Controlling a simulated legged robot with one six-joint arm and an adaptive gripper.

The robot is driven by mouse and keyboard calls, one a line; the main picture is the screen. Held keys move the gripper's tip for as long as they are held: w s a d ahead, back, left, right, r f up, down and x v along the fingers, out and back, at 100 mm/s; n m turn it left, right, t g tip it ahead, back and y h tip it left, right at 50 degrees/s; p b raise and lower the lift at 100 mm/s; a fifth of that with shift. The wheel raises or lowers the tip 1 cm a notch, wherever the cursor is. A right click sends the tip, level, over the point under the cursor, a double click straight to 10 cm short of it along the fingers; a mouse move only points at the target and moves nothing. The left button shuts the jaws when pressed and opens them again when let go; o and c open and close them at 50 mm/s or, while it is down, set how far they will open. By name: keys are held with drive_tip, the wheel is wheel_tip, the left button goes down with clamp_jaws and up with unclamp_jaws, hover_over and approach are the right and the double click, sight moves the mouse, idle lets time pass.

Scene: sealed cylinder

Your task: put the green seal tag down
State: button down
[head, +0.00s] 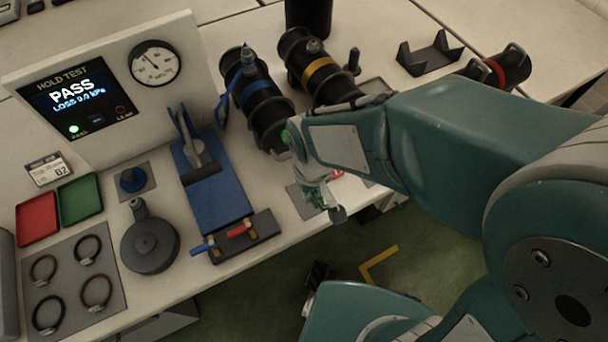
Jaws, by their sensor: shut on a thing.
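My gripper (328,204) points down over the front edge of the bench, right of the blue clamp fixture. My wrist hides much of it. A small green piece, which looks like the green seal tag (315,194), shows at the fingers, and the jaws are shut on it. Its outline is too small to make out. A pale plate with a red mark lies partly hidden just behind the gripper. A shallow green tray (80,199) and a red tray (37,218) lie at the left of the bench, and both look empty.
The hold test panel (185,60) reads PASS. A blue-banded cylinder (262,105) and a yellow-banded cylinder (318,68) lie behind my wrist. The blue clamp fixture (222,198), a dark round weight (150,246) and a mat with several rings (113,305) occupy the front.

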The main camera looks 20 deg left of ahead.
hover_over(301, 196)
wheel_tip(301, 196, down, 6)
drive_tip(key=shift+s+d+f, duration=0.1)
drive_tip(key=shift+f, duration=1.6)
drive_tip(key=shift+f, duration=0.1)
drive_tip(key=c, duration=0.8)
unclamp_jaws()
drive_tip(key=shift+o, duration=0.2)
wheel_tip(301, 196, up, 12)
drive_tip(key=shift+r, duration=0.2)
